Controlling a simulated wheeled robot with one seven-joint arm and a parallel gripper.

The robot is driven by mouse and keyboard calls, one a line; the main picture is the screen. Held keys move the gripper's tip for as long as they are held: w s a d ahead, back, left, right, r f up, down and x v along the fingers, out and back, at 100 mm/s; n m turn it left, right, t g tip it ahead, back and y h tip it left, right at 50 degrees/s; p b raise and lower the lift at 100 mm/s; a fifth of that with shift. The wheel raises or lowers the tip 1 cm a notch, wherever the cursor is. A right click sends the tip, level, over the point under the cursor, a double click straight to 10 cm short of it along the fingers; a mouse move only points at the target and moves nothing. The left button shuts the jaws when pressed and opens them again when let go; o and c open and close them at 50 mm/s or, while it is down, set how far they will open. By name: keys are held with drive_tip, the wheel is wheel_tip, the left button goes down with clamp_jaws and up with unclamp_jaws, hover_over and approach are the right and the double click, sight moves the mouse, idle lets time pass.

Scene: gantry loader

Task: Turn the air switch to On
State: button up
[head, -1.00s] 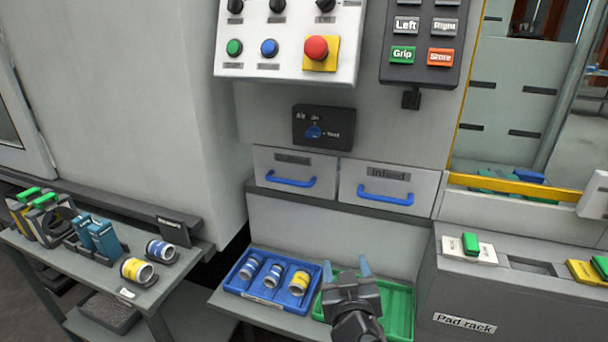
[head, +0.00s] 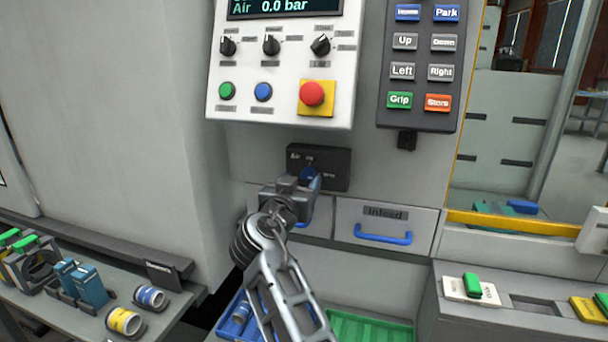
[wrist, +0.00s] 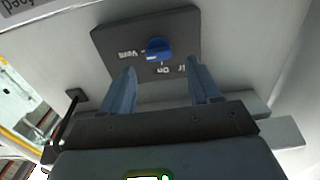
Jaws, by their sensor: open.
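The air switch is a blue knob (head: 308,174) on a dark panel (head: 334,168) below the white control box. In the head view my gripper partly covers it. In the wrist view the blue knob (wrist: 158,49) sits on the dark panel (wrist: 105,40), with "On" and "Vent" lettering upside down beside it. My gripper (wrist: 160,85) is open and empty, its two blue fingers apart, with the knob lying between and beyond the tips. It does not appear to touch the knob. In the head view my gripper (head: 308,182) is in front of the panel.
The white control box (head: 285,110) with a red stop button (head: 312,94) is above; its display reads Air 0.0 bar. A button pendant (head: 420,70) hangs to the right. Drawers with blue handles, including Infeed (head: 386,215), lie below. Blue and green trays are lower down.

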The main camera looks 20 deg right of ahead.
sight(307, 175)
drive_tip(key=shift+x, duration=1.65)
drive_tip(key=c, duration=1)
